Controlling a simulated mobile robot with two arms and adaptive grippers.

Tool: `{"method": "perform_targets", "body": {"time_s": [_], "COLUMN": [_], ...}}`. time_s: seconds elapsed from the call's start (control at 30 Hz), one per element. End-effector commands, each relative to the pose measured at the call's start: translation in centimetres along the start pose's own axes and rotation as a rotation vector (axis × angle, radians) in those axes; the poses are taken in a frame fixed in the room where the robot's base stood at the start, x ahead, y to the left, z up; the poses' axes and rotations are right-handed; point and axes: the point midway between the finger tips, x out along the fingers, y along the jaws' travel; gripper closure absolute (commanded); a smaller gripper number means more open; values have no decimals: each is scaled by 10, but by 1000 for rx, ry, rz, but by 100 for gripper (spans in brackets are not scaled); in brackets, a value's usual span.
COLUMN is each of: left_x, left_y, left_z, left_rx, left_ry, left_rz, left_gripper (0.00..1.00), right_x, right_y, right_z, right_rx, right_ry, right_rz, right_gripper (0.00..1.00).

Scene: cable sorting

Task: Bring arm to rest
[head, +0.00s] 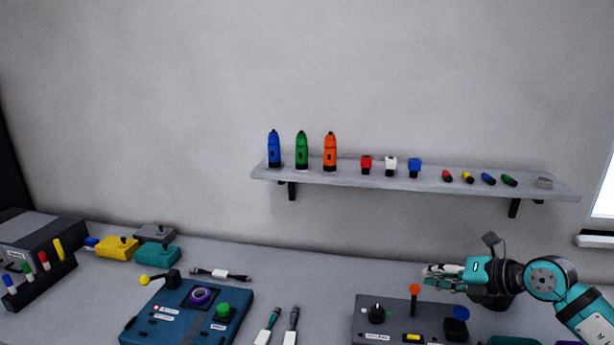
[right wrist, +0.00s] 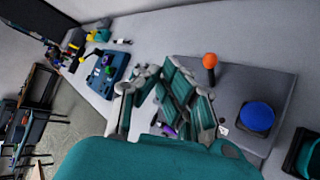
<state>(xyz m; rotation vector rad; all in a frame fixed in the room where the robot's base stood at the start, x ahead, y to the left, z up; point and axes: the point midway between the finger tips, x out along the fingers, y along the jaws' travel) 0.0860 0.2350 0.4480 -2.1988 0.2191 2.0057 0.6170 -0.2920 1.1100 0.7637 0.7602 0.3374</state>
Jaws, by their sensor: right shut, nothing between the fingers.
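My right arm comes in from the right in the head view, teal and dark grey. Its right gripper (head: 432,275) points left above the back of a grey control box (head: 390,318), near an orange-topped stick (head: 414,290). The fingers are shut with nothing held. In the right wrist view the right gripper (right wrist: 160,82) hangs over the edge of the grey box, with the orange knob (right wrist: 209,61) and a blue button (right wrist: 257,116) to its right. My left gripper is in neither view.
A blue control box (head: 175,318) and two cables (head: 280,322) lie on the grey table (head: 330,280). A wall shelf (head: 345,178) behind bears several tools and small blocks. A yellow box (head: 117,248) and a marker rack (head: 40,285) stand at left.

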Motion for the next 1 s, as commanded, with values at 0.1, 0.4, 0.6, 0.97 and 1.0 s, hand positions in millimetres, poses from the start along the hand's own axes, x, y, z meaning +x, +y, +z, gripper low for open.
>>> {"method": "perform_targets", "body": {"time_s": [0.1, 0.4, 0.6, 0.97, 1.0], "left_x": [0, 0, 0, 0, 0], "left_y": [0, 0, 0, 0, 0], "left_z": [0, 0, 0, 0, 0], "left_rx": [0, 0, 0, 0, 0], "left_ry": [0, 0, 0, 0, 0], "left_rz": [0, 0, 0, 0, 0], "left_gripper": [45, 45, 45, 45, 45], "right_x": [24, -17, -26, -49, -52], "right_y": [71, 70, -48, -118, -118], "right_z": [-49, -62, -140, -315, -328], "right_rx": [167, 1056, 1715, 2221, 2246], "right_ry": [-40, -510, -830, -927, -921], "right_rz": [373, 809, 495, -211, -268], "right_gripper": [100, 100, 100, 100, 100]}}
